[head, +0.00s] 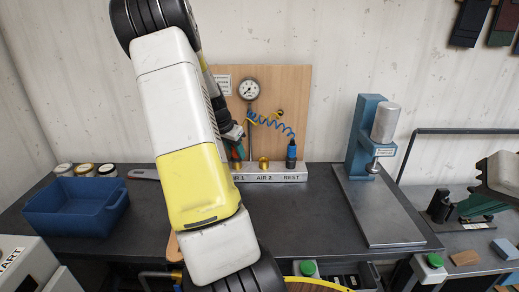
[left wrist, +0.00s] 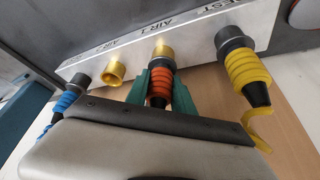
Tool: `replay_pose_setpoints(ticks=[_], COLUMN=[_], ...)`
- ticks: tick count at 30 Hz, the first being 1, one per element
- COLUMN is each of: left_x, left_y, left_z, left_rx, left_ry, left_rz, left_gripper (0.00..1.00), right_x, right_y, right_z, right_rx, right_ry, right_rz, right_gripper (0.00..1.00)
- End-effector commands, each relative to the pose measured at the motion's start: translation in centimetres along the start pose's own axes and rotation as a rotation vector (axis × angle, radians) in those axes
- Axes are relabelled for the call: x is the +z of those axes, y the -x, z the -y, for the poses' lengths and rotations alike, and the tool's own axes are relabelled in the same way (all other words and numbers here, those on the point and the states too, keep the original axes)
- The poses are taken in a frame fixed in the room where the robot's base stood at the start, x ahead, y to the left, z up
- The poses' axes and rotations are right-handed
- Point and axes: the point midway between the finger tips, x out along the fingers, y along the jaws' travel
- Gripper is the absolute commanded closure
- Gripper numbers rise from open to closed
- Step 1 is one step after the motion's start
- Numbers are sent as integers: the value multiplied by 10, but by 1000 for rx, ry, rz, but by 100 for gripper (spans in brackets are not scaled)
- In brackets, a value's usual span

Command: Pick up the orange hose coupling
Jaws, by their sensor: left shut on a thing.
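The orange hose coupling (left wrist: 160,84), ribbed with a dark collar, is between the green fingers of my left gripper (left wrist: 161,88) in the left wrist view. The fingers are shut on it from both sides. Its collar lines up with the brass fitting (left wrist: 162,52) marked AIR 1; I cannot tell whether they are joined. In the head view my left gripper (head: 237,148) is by the fittings, largely hidden by my own arm. My right gripper (head: 477,205) is at the right edge, and its jaw opening is unclear.
The metal block (head: 268,173) also bears a bare brass fitting (left wrist: 114,73), a blue coupling (left wrist: 67,102) and a yellow coupling (left wrist: 240,68) close beside. A coiled blue hose (head: 272,122) hangs behind. A blue bin (head: 75,218) stands left, a blue press (head: 362,135) right.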

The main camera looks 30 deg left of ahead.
Motion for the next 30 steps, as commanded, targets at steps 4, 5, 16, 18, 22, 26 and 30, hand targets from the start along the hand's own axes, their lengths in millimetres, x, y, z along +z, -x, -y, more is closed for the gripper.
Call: replay_pose_setpoints(ticks=[4, 5, 16, 18, 22, 26, 30], left_x=[0, 0, -15, -9, 6, 22, 39], left_y=[0, 0, 32, 37, 46, 57, 67], left_z=[-1, -1, 0, -10, -35, -62, -88], left_rx=[2, 2, -1, 2, 1, 0, 0], left_ry=[0, 0, -1, 0, -2, -1, -1], left_rz=[1, 1, -2, 2, 1, 1, 1], left_gripper=[100, 100, 100, 100, 100, 100, 100], right_x=[0, 0, 0, 0, 0, 0, 0], right_y=[0, 0, 0, 0, 0, 0, 0], right_z=[0, 0, 0, 0, 0, 0, 0], right_rx=[0, 0, 0, 0, 0, 0, 0], right_ry=[0, 0, 0, 0, 0, 0, 0], right_rz=[0, 0, 0, 0, 0, 0, 0], right_gripper=[100, 100, 100, 100, 100, 100, 100])
